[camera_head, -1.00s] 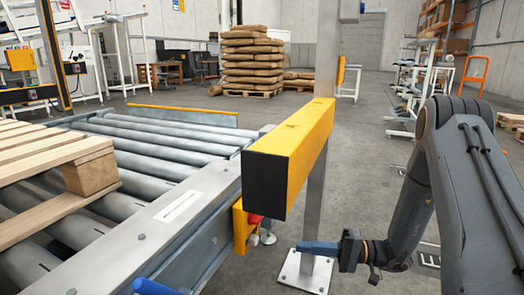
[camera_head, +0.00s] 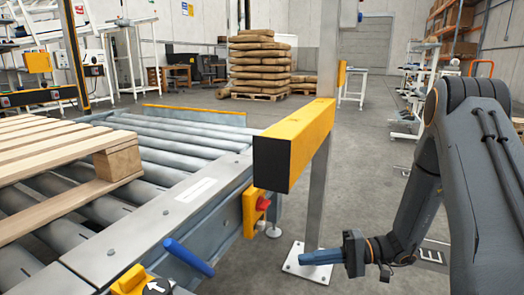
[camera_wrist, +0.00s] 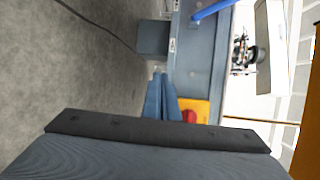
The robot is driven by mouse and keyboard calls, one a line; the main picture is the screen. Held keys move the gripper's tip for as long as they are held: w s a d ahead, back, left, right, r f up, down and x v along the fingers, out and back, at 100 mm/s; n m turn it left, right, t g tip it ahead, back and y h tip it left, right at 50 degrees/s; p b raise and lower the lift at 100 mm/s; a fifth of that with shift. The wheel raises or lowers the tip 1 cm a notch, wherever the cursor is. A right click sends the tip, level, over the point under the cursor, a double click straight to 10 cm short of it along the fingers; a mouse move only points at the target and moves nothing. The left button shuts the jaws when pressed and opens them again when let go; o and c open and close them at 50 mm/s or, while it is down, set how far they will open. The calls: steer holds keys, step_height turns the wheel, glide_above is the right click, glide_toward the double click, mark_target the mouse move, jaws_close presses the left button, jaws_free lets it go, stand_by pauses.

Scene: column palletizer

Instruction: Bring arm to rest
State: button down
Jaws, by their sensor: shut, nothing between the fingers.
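My gripper (camera_head: 306,258) is at the lower middle-right of the head view, at the end of my folded grey arm. Its blue fingers point left and are closed together with nothing between them. In the picture they overlap the foot of the metal post (camera_head: 318,205); I cannot tell how far apart they are. In the wrist view the blue fingers of my gripper (camera_wrist: 161,78) point up the picture, beside the orange box with a red button (camera_wrist: 190,114).
A roller conveyor (camera_head: 185,140) with a wooden pallet (camera_head: 118,162) lies to the left. A yellow beam (camera_head: 295,145) juts from the post. A red button (camera_head: 263,203) and a blue handle (camera_head: 188,257) are on the conveyor's side. Stacked sacks (camera_head: 258,65) stand behind. Open floor lies beyond.

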steer(key=s+r+n+g+h, duration=0.15)
steer(key=s+g+h, duration=0.25)
steer(key=s+h, duration=0.65)
steer(key=s+d+r+t+h, duration=0.1)
steer(key=d+r+t+h, duration=0.5)
steer(key=r, duration=0.1)
steer(key=s+a+r+n+g+y, duration=0.1)
steer(key=s+a+r+n, duration=0.3)
steer(key=s+a, duration=0.5)
steer(key=s+a+r+n+g+y, duration=0.1)
steer(key=s+a+r+n+g, duration=0.15)
steer(key=s+a+r, duration=0.65)
steer(key=d+r+m+p, duration=0.2)
steer(key=d+r+p, duration=0.4)
steer(key=p, duration=0.7)
steer(key=w+d+r+m+h+p, duration=0.1)
steer(key=d+r+m+p, duration=0.1)
steer(key=d+r+p, duration=0.4)
steer(key=d+r+m+p, duration=0.2)
steer(key=d+r+p, duration=0.4)
steer(key=r+p, duration=0.7)
steer(key=t+p, duration=0.1)
steer(key=p, duration=0.5)
steer(key=shift+w+p, duration=0.15)
steer(key=shift+p, duration=0.25)
